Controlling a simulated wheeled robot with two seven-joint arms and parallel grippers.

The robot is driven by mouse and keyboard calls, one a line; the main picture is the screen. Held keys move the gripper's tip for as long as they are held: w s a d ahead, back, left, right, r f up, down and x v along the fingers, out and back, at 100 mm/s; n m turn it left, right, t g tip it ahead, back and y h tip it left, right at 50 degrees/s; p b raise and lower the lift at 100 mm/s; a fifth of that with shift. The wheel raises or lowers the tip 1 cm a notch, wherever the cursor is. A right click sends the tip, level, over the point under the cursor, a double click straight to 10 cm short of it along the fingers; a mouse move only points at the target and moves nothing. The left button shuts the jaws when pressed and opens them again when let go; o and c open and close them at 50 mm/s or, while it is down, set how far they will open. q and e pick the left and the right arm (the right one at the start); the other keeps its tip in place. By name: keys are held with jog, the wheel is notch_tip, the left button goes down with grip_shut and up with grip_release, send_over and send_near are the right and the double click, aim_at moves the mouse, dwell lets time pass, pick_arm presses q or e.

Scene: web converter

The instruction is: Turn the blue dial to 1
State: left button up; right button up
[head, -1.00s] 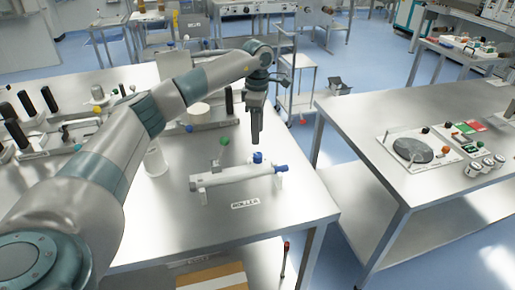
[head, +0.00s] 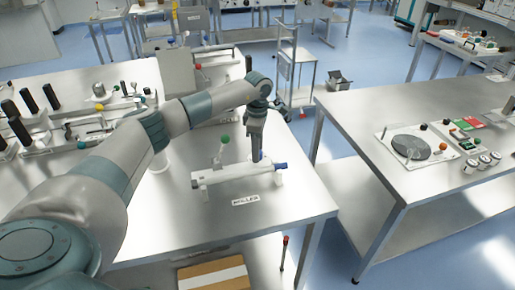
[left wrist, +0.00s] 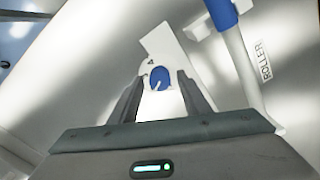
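The blue dial (left wrist: 160,77) shows in the left wrist view as a round blue knob with a white pointer line slanting toward the lower left. It sits on a white plate with a small dark mark above the dial. My left gripper (left wrist: 161,76) is open, its two dark fingers to the left and right of the dial in that view. I cannot tell whether they touch it. In the head view my left gripper (head: 257,158) points down at the back of the white roller unit (head: 222,178), and the dial is hidden behind its fingers. My right gripper is not in view.
The roller unit has a blue end (head: 281,166) close right of the gripper and a green-knobbed lever (head: 225,138) to its left. A ROLLER label (head: 245,200) lies in front. The front of the steel table is clear. Another table (head: 350,120) stands right, across a gap.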

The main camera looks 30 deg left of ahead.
pick_arm(q)
jog(key=c, duration=0.9)
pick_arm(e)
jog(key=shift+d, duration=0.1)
pick_arm(q)
jog(key=shift+n, duration=0.3)
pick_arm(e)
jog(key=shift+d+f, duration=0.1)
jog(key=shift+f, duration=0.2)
pick_arm(q)
jog(key=n+b, duration=0.2)
jog(key=n, duration=0.1)
jog(key=shift+n, duration=0.4)
jog(key=n+b, duration=0.1)
jog(key=n, duration=0.4)
jog(key=shift+b, duration=0.35)
jog(key=shift+n, duration=0.8)
jog(key=shift+r+n, duration=0.1)
jog(key=shift+n, duration=0.4)
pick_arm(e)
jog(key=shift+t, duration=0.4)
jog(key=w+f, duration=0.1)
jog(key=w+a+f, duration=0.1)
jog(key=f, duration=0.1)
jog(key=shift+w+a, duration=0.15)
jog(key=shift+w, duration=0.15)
